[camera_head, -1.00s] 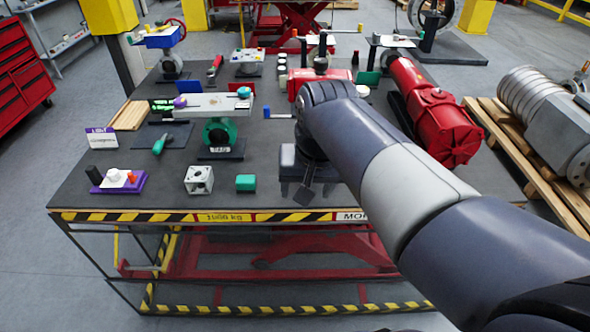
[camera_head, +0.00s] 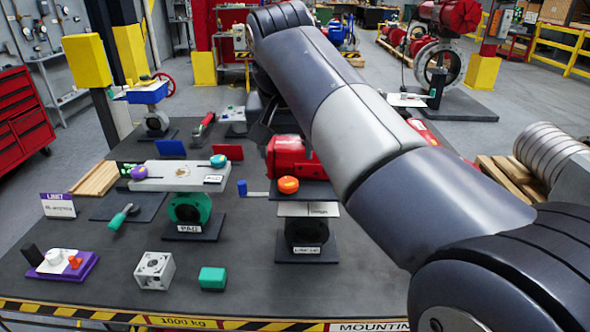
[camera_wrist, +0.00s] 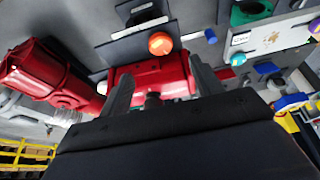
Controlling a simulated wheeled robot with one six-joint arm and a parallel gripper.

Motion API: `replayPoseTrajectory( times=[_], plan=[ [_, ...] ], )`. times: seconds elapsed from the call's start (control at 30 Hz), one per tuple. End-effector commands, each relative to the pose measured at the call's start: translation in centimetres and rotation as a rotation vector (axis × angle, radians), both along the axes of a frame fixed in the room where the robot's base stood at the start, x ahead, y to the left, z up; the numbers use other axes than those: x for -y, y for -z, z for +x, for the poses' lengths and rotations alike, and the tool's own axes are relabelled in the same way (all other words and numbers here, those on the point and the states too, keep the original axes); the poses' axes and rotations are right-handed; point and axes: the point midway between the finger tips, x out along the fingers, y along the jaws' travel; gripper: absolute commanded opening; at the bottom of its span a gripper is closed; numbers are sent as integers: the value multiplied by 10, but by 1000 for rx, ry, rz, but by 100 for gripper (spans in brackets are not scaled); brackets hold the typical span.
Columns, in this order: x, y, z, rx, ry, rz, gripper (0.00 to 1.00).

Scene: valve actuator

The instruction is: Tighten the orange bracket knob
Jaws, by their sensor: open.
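The orange knob (camera_head: 288,185) sits at the front of a red actuator (camera_head: 290,158), above a plate on a dark valve stand (camera_head: 304,232). In the wrist view the orange knob (camera_wrist: 160,43) is beyond my fingertips, with the red actuator (camera_wrist: 150,75) behind and between the fingers. My gripper (camera_wrist: 158,68) is open and empty, apart from the knob. In the head view my gripper (camera_head: 262,128) is a dark shape behind the red actuator, partly hidden, and its fingers are hard to make out.
A green valve stand (camera_head: 190,208) with a grey plate and purple and teal knobs is left of the orange knob. A blue-ended handle (camera_head: 243,188) sticks out beside it.

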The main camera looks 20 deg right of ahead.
Motion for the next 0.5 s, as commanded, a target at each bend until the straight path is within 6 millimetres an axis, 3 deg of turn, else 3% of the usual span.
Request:
replayPoseTrajectory(
  times=[0.17, 0.5],
  plan=[
    [1, 7, 5, 1, 5, -2, 62],
    [8, 64, 26, -2, 4, -2, 62]
  ],
)
